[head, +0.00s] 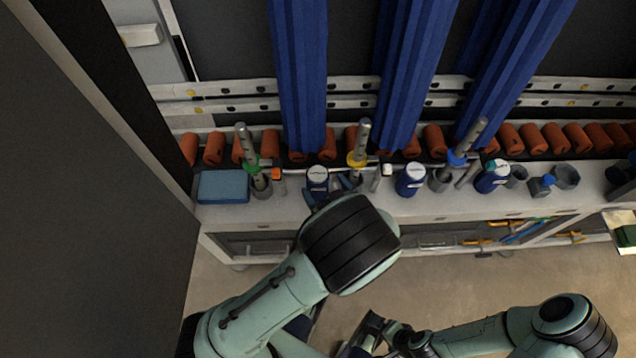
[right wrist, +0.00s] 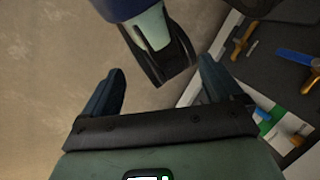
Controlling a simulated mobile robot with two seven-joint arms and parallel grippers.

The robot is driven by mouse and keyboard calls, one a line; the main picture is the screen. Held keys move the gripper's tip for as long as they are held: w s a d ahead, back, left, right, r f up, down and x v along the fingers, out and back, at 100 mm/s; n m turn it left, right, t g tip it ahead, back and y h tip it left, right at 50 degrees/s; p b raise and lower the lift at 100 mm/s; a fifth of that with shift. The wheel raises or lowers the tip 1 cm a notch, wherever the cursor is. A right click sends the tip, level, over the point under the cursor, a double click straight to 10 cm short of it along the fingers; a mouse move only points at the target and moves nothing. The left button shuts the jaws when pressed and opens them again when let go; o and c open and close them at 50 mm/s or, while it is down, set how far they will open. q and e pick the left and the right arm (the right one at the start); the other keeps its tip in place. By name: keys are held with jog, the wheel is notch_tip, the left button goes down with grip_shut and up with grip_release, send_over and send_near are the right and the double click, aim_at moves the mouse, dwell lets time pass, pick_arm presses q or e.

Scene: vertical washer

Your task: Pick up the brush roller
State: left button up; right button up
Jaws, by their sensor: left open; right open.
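No single object is clearly recognisable as the brush roller. Three upright rods in grey cups stand along the bench (head: 225,215): a green-ringed rod (head: 246,150), a yellow-ringed rod (head: 359,145) and a blue-ringed rod (head: 468,140). Brown-orange rollers (head: 556,138) line the back, fixed in a row. My left gripper (head: 345,184) is open at the bench, near the base of the yellow-ringed rod, partly hidden by my wrist. I cannot tell whether it touches anything. My right gripper (head: 372,334) is open and low in front of the bench; its fingers show in the right wrist view (right wrist: 160,88).
Tall blue vertical brushes (head: 300,70) hang behind the bench. Blue canisters (head: 411,180), a blue box (head: 223,187) and small grey cups (head: 566,177) share the bench top. Tools lie in a drawer (head: 450,242) below. A dark panel (head: 80,200) blocks the left.

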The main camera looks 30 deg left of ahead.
aim_at(318, 178)
pick_arm(q)
jog(key=b+x, duration=0.1)
jog(key=x, duration=0.3)
jog(key=shift+a+f+b, duration=0.15)
jog(key=shift+f+b, duration=0.1)
jog(key=shift+b, duration=0.15)
jog(key=shift+w+a+f, duration=0.1)
jog(key=shift+w+a, duration=0.25)
jog(key=c, duration=1.2)
pick_arm(e)
jog(key=shift+t, duration=0.5)
jog(key=w+f, duration=0.1)
jog(key=w+d+f, duration=0.1)
jog(key=w, duration=0.1)
jog(key=shift+w+d+f, duration=0.1)
jog(key=shift+d+f, duration=0.1)
